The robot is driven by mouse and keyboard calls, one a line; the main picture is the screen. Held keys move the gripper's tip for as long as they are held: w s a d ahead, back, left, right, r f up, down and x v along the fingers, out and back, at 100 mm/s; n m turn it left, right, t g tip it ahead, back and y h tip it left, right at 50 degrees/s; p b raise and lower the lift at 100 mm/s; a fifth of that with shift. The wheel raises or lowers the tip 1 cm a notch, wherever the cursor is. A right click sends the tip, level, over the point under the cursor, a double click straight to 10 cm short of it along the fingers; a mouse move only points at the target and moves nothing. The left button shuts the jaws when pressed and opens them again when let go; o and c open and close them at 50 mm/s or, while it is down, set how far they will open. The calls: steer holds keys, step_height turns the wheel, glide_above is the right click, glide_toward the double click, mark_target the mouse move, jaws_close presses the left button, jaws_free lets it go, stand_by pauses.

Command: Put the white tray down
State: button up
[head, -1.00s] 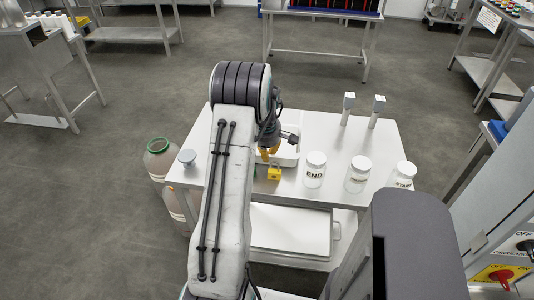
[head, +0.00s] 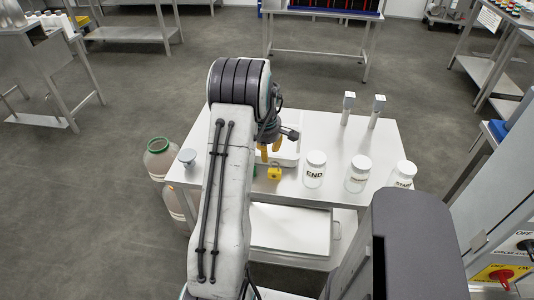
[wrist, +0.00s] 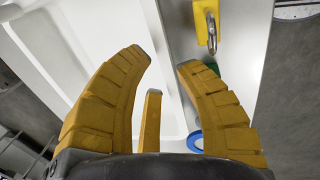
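The white tray (head: 290,159) sits on the white table, partly hidden behind my arm and gripper in the head view. In the wrist view the tray (wrist: 108,25) fills the left and middle, with its side wall and rim running down between my fingers. My gripper (head: 270,152) has yellow fingers pointing down at the tray's near side. In the wrist view the fingertips (wrist: 163,58) stand apart with a clear gap on either side of the rim. I see no finger pressed on the tray.
A yellow padlock (head: 274,173) lies just in front of the tray. White-lidded jars (head: 315,170) stand to the right, and two white-topped posts (head: 348,106) stand behind. A blue ring (wrist: 195,141) shows near the right finger.

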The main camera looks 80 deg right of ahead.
step_height(320, 180, up, 10)
steer(key=a, duration=0.2)
steer(key=shift+s+r, duration=0.1)
